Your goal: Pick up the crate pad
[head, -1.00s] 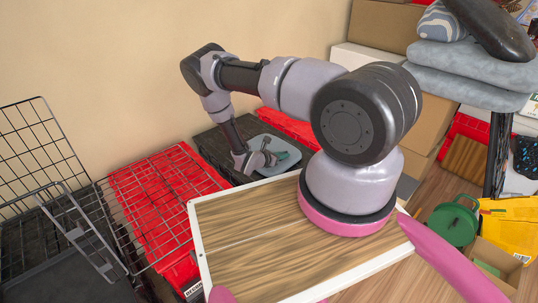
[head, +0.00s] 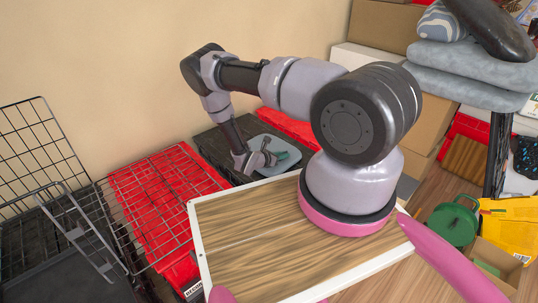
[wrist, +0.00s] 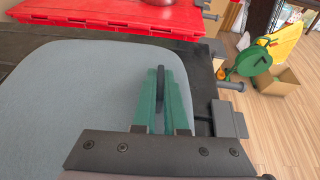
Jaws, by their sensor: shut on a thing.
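The crate pad (head: 268,171) is a flat grey-blue piece with rounded corners, on top of a black tote (head: 218,146) in the head view. In the wrist view the pad (wrist: 75,95) fills much of the left and middle. My gripper (head: 282,156) is at the pad. Its green fingers (wrist: 160,98) are close together over the pad's right part, with a thin dark upright piece of the pad between them. The wrist view does not show clearly whether the pad is lifted off the tote.
Red totes (head: 165,195) stand to the left under a black wire rack (head: 40,150), and another red tote (wrist: 125,14) lies beyond the pad. A green round object (wrist: 252,62) and a yellow item (wrist: 275,42) are on the wooden floor at the right. Cardboard boxes (head: 385,25) stand behind.

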